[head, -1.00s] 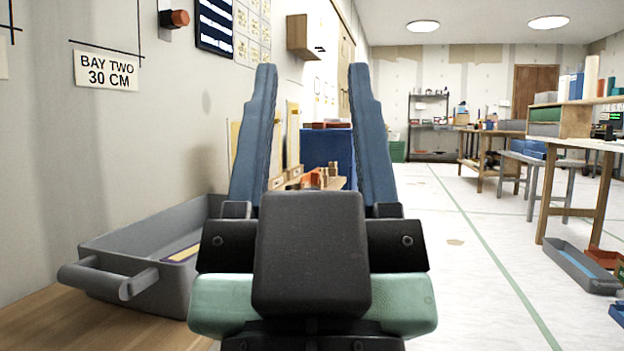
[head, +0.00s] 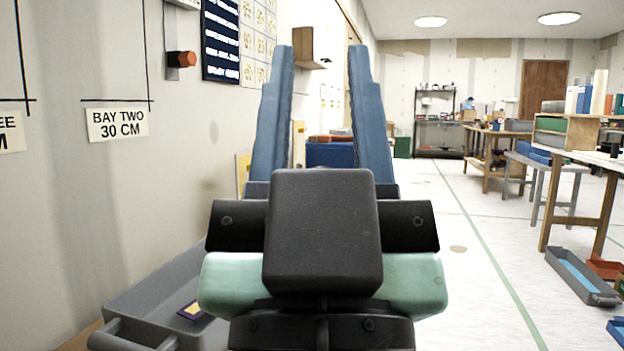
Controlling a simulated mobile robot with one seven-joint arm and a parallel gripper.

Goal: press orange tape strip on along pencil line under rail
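My gripper (head: 318,100) is in the middle of the head view. Its two long blue fingers stand apart, with nothing visible between them but the far room. A grey trough (head: 150,290) with a handle sits at lower left, partly hidden behind my gripper. A small yellow and purple piece (head: 191,310) lies inside it; I cannot tell what it is. I see no orange tape strip. Dark lines (head: 118,100) are drawn on the wall at left, above a label reading BAY TWO 30 CM (head: 117,124). I cannot make out a rail.
Tables (head: 590,160) stand at right, with a grey tray (head: 582,276) on the floor.

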